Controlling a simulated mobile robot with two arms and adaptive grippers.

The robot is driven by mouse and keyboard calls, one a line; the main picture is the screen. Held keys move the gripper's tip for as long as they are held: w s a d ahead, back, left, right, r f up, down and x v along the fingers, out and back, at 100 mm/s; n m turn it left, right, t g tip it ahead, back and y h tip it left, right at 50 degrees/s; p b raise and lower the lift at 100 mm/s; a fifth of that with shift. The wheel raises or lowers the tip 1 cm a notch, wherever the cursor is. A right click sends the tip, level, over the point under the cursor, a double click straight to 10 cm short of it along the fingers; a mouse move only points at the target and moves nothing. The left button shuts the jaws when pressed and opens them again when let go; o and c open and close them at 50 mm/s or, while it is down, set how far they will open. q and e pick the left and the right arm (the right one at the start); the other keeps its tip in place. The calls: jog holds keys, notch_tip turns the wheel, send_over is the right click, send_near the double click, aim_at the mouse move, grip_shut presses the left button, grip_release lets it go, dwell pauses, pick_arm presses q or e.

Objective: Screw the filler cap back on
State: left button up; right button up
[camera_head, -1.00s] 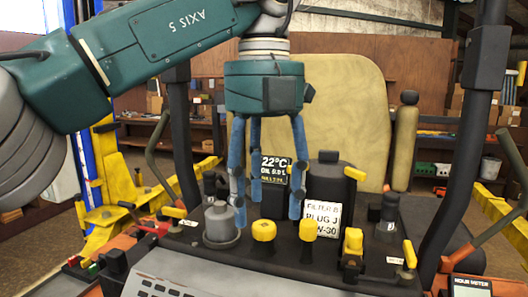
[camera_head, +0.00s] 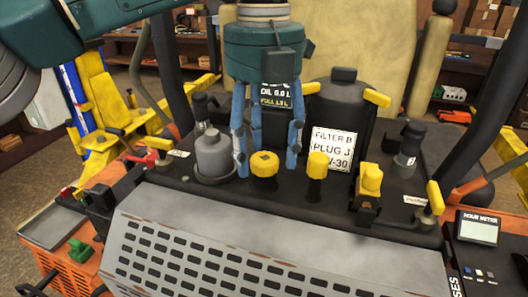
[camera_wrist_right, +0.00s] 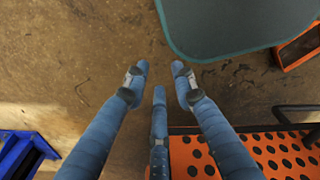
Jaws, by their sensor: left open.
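A lobed yellow cap (camera_head: 264,164), which looks like the filler cap, stands upright on a dark neck on the black engine deck (camera_head: 225,194). Whether its thread is engaged cannot be seen. My left gripper (camera_head: 267,160) points down over it, open, with blue fingers spread to the left and right of the cap. A gap shows between cap and fingers in the head view; depth is hard to judge. In the right wrist view, my right gripper (camera_wrist_right: 158,82) is open and empty above the floor, its three fingers apart.
A black filter canister (camera_head: 340,110) with a white label rises behind. A slotted grey panel (camera_head: 240,250) lies in front. An orange perforated plate (camera_wrist_right: 285,152) is below my right gripper.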

pick_arm(q)
jog(key=shift+f, duration=0.45)
jog(key=shift+s+f, duration=0.1)
jog(key=shift+f, duration=0.15)
jog(key=shift+s+f, duration=0.1)
jog(key=shift+f, duration=0.05)
jog(key=c, duration=1.2)
jog(key=shift+c, duration=0.3)
jog(key=o, duration=0.4)
jog(key=c, duration=0.4)
jog(key=shift+m+p, duration=0.5)
jog(key=shift+c, duration=0.2)
jog(key=m+p, duration=0.1)
jog(key=m, duration=0.2)
jog(key=shift+r, duration=0.2)
jog(key=shift+o, duration=0.4)
jog(key=shift+f+m+p, duration=0.15)
jog(key=shift+m+p, duration=0.25)
jog(key=shift+m, duration=0.7)
pick_arm(e)
jog(key=shift+r, duration=1.5)
